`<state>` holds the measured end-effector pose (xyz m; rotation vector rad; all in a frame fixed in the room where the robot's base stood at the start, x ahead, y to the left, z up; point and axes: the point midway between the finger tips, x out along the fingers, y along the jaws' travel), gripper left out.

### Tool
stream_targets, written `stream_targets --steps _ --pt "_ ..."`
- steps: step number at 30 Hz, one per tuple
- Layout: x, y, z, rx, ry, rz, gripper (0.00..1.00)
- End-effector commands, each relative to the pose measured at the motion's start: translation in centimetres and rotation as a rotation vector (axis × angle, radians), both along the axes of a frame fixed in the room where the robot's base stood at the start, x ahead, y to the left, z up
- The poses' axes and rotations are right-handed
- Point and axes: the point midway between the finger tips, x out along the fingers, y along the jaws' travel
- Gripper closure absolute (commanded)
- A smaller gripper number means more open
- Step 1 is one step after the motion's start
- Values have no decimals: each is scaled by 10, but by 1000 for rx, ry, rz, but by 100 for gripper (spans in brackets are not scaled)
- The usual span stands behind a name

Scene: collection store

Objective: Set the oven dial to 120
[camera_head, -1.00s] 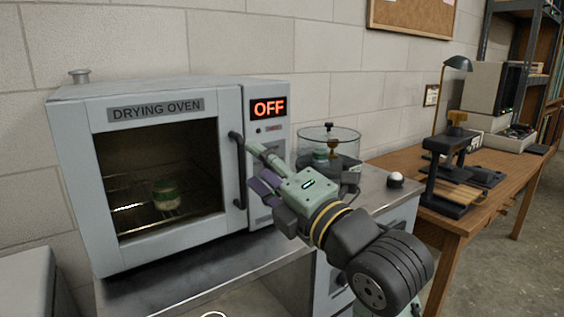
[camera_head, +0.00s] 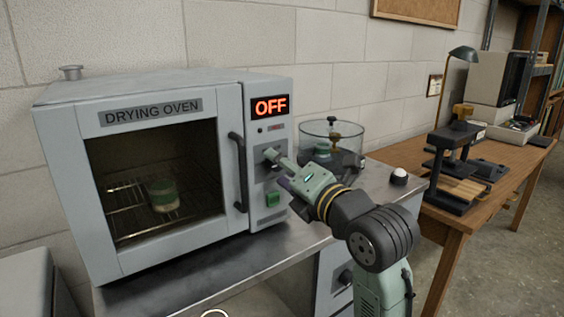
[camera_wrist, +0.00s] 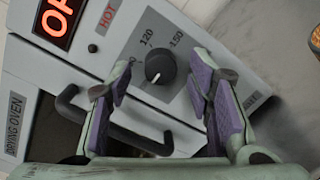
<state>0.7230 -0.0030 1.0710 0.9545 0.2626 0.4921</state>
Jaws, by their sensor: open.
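The drying oven (camera_head: 69,180) stands on a metal bench with its door shut. Its display (camera_head: 270,106) reads OFF. In the wrist view the black dial (camera_wrist: 160,69) shows between my fingers, its white pointer turned toward the lower edge of the picture, away from the 120 mark (camera_wrist: 146,38). A 150 mark (camera_wrist: 176,40) is beside it; another mark is partly hidden by a finger. My gripper (camera_head: 277,168) is open in front of the control panel, its purple-padded fingers (camera_wrist: 163,82) on either side of the dial. I cannot tell whether they touch it.
The black door handle (camera_head: 240,172) stands out left of the panel. A green switch (camera_head: 273,199) is below my gripper. A glass vessel (camera_head: 346,134) stands right of the oven. A wooden table (camera_head: 446,222) is at right.

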Motion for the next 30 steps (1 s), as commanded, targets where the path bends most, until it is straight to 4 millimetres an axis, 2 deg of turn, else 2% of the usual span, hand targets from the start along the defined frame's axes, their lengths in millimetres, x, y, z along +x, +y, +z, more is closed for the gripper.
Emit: stream_targets --steps 11,30 --pt "6 3 -1 1 1 -1 53" --pt "6 3 -1 1 1 -1 95"
